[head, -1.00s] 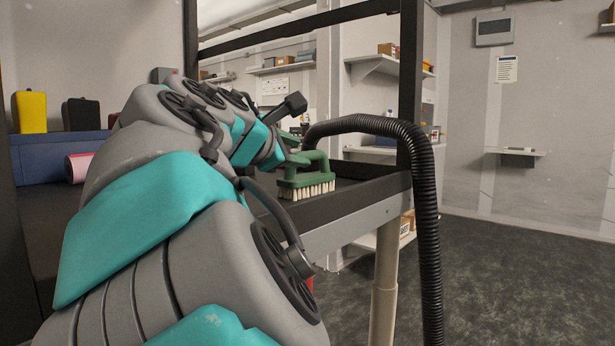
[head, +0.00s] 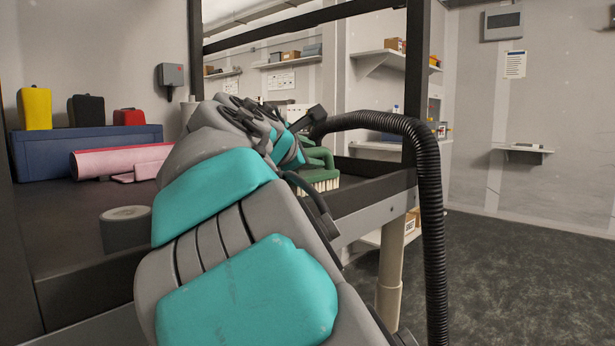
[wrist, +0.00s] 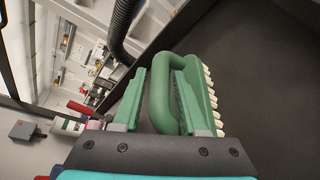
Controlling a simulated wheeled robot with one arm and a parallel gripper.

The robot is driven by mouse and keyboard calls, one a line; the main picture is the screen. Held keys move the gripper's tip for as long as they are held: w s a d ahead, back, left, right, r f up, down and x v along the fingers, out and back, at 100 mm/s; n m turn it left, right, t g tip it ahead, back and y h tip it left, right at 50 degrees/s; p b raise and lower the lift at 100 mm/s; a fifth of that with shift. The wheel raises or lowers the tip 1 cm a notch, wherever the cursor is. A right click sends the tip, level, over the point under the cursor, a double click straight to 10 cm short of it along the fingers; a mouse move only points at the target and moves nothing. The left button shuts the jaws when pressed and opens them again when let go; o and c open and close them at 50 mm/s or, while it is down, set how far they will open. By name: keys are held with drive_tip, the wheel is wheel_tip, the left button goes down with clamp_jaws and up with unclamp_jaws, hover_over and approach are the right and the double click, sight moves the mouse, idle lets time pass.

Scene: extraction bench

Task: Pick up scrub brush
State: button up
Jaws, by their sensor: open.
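The scrub brush (head: 320,181) is green with pale bristles. In the head view it sits on the dark bench near its right edge, partly hidden behind my arm. In the wrist view the brush's green loop handle (wrist: 161,103) lies between the two green fingers of my gripper (wrist: 159,74), with the bristles along the right side. The fingers are apart, one on each side of the handle. A gap shows on the left side; whether the right finger touches the brush I cannot tell.
A black corrugated hose (head: 428,190) arches over the bench's right edge beside a dark upright post. A pink roll (head: 115,160), a blue case (head: 60,150) and a dark cylinder (head: 125,228) are on the left. Bare dark bench surface (wrist: 270,80) lies right of the brush.

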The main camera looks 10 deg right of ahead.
drive_tip(key=shift+c, duration=0.4)
clamp_jaws()
drive_tip(key=shift+r, duration=0.15)
